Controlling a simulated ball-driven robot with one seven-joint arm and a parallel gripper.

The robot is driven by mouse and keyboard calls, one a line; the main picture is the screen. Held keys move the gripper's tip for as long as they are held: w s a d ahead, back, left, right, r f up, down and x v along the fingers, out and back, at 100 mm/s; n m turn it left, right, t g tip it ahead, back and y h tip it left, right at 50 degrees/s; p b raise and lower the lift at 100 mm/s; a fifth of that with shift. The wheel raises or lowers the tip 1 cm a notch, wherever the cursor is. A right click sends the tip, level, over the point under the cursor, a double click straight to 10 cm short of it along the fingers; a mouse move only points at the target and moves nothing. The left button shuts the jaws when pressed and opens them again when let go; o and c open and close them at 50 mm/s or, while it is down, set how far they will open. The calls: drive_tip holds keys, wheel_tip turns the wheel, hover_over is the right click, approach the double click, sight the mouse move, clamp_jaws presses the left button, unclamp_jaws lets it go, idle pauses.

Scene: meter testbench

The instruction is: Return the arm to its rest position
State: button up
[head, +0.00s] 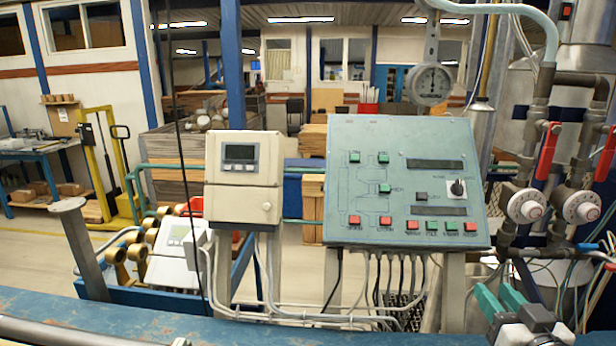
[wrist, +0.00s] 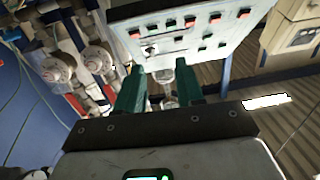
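My gripper (head: 499,296) shows at the bottom right of the head view, its two green fingers pointing up and to the left. In the wrist view my gripper (wrist: 158,80) has its green fingers spread apart. No held object shows between them; a small shiny item (wrist: 168,88) in the gap looks to be in the background, and I cannot tell what it is. The gripper is in front of and below the right end of the sloped control panel (head: 352,203), apart from it. Most of the arm is out of view.
Pipes with red-handled valves (head: 547,150) and round dials (head: 527,206) stand at the right, close to my gripper. A beige meter box (head: 243,178) is left of the panel. A blue beam (head: 130,325) crosses the front. Cables hang below the panel.

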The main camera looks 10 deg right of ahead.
drive_tip(key=s+a+f+n+g+y, duration=0.15)
drive_tip(key=s+a+f+g, duration=0.3)
drive_tip(key=f, duration=0.45)
drive_tip(key=s+a+f+g+y, duration=0.25)
drive_tip(key=a+f, duration=0.35)
drive_tip(key=f, duration=0.3)
drive_tip(key=s+f+g+b, duration=0.1)
drive_tip(key=s+f+g, duration=0.3)
drive_tip(key=s+f, duration=0.3)
drive_tip(key=s+a+f+g+b, duration=0.1)
drive_tip(key=s+f+g, duration=0.4)
drive_tip(key=s, duration=0.8)
wheel_tip(320, 180, down, 3)
drive_tip(key=shift+s, duration=0.35)
drive_tip(key=shift+n, duration=0.25)
